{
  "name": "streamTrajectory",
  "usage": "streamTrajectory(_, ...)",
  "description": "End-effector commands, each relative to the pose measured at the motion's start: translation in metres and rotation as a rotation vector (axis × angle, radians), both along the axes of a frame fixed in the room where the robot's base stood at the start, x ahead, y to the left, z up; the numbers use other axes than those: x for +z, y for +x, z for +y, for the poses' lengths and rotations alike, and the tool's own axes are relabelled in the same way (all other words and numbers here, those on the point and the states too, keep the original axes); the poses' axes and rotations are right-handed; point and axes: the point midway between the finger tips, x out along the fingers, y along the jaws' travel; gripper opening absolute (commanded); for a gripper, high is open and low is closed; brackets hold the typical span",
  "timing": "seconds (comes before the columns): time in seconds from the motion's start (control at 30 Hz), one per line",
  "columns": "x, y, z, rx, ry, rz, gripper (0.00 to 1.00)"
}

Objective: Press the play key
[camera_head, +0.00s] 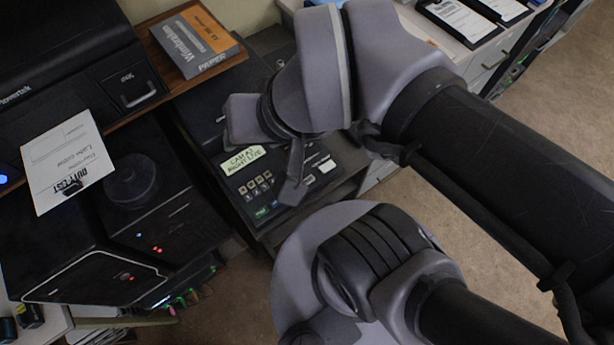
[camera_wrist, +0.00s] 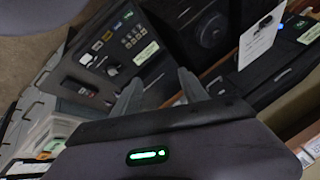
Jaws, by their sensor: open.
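A dark console panel (camera_head: 233,185) carries several small keys (camera_head: 256,186) and a pale green label (camera_head: 242,160). A green key (camera_head: 263,212) sits near its front edge; its symbol is too small to read, so I cannot tell whether it is the play key. The panel also shows in the wrist view (camera_wrist: 88,47), with a green key (camera_wrist: 112,70). My gripper (camera_head: 284,168) is open and empty over the panel and hides part of it in the head view. In the wrist view its two fingers (camera_wrist: 160,90) stand apart near the panel's edge.
A boxed book (camera_head: 197,42) lies on a wooden shelf left of the panel. A white paper card (camera_head: 69,160) stands before black equipment (camera_head: 160,215) further left. Clipboards (camera_head: 465,18) lie on a counter at the top right. Carpet floor (camera_head: 535,130) is clear at right.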

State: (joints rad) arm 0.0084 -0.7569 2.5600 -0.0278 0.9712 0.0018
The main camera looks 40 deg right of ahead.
Motion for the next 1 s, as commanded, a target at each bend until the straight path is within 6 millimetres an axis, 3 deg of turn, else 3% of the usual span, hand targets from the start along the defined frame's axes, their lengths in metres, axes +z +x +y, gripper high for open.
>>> streamTrajectory(0.23, 0.0, 0.0, 0.0, 0.0, 0.0, 0.0, 0.5)
streamTrajectory(0.5, 0.0, 0.0, 0.0, 0.0, 0.0, 0.0, 0.0)
streamTrajectory(1.0, 0.0, 0.0, 0.0, 0.0, 0.0, 0.0, 0.0)
